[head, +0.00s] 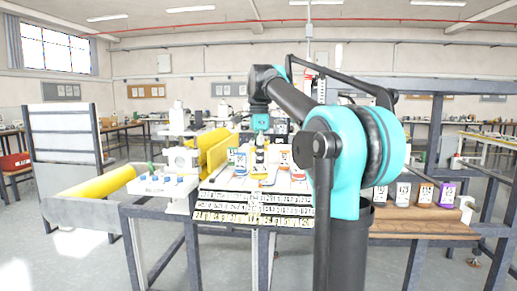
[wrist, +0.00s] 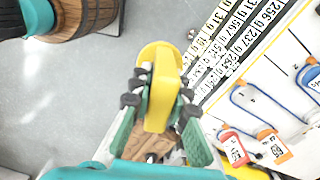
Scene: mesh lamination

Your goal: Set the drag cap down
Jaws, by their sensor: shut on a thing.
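A yellow rounded piece, which I take to be the drag cap (wrist: 160,92), is in the middle of the wrist view. My gripper (wrist: 162,84) is shut on it, with black-padded green fingers on both sides. The cap's wider round end points away from my wrist. In the head view my gripper (head: 260,139) hangs down over the bench, behind the label rows. The cap cannot be made out clearly there. Whether the cap touches anything below it cannot be told.
Rows of numbered labels (head: 255,208) line the bench's front edge. Numbered tags, one red (wrist: 234,148) and one orange (wrist: 274,147), lie on the white board at right. Grey floor (wrist: 60,105) shows beside the bench.

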